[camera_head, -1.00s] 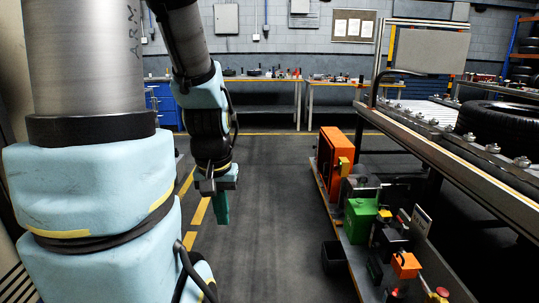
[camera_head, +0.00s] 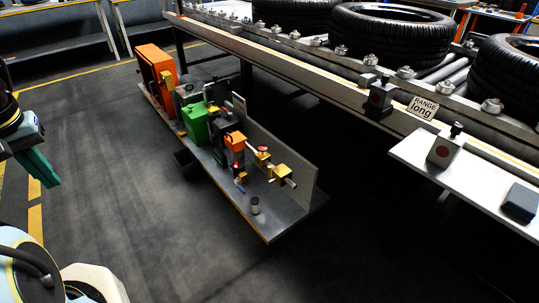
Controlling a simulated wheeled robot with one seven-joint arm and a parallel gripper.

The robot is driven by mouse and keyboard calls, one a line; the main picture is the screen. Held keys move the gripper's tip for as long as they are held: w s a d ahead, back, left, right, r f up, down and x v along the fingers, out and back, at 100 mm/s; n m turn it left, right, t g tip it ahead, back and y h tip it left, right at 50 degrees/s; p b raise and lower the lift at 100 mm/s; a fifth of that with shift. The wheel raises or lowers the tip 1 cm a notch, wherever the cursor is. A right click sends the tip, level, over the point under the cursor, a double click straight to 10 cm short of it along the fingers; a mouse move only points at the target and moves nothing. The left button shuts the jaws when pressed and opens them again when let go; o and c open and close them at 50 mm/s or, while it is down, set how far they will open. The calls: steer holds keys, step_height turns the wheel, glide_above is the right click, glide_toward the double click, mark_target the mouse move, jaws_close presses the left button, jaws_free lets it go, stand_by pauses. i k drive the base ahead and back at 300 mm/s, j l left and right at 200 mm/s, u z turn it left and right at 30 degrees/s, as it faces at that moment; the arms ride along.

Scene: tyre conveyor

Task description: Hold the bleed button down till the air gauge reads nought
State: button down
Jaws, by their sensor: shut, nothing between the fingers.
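My gripper (camera_head: 44,176) is at the left edge, with its teal fingers together, pointing down and empty. It is well apart from the low grey shelf (camera_head: 225,205) of equipment under the conveyor. On that shelf, a small yellow block with a red top (camera_head: 262,152) stands near a yellow fitting (camera_head: 281,170). I cannot tell whether either is the bleed button. A small dark round-topped piece (camera_head: 255,205) stands near the shelf's front end. No gauge face or reading can be made out.
The shelf also bears an orange cabinet (camera_head: 154,78), a green box (camera_head: 194,124) and a small orange box (camera_head: 235,141). A conveyor with tyres (camera_head: 390,36) runs above. A white side shelf (camera_head: 425,167) juts out at right. The floor between gripper and equipment is clear.

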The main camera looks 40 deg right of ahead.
mark_target(262, 148)
steer(key=z, duration=1.6)
steer(key=i+j, duration=0.15)
steer(key=i, duration=0.4)
steer(key=i+j, duration=0.2)
steer(key=i, duration=0.4)
steer(key=u, duration=1.65)
